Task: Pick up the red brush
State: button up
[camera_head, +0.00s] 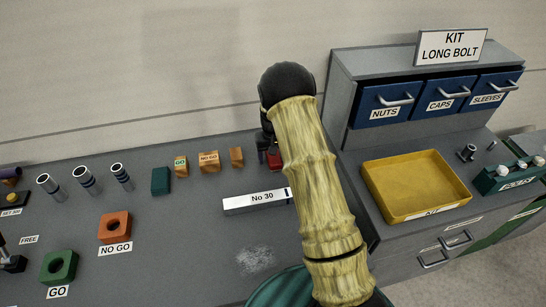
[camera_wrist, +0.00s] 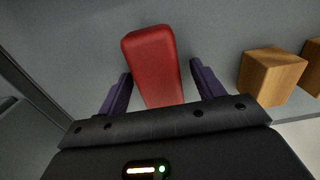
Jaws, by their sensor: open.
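The red brush (camera_wrist: 152,62) lies on the grey bench in the wrist view, between the two purple fingers of my gripper (camera_wrist: 157,88). The fingers are open, with a gap showing on each side of the red block. Its near end is hidden behind the gripper body, and no bristles show. In the head view only a small part of the red brush (camera_head: 273,160) shows beside my arm. My arm covers most of that spot, and the gripper is mostly hidden there.
A wooden block (camera_wrist: 271,75) stands just right of the fingers in the wrist view. In the head view a white "No 30" bar (camera_head: 255,201) lies in front, and a yellow tray (camera_head: 415,186) sits to the right. A green block (camera_head: 160,181) stands left.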

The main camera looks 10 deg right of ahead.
jog(key=c, duration=1.2)
notch_tip(320, 180, up, 10)
jog(key=shift+r+b, duration=0.1)
jog(key=shift+b, duration=0.95)
jog(key=o, duration=0.3)
jog(key=shift+c, duration=0.4)
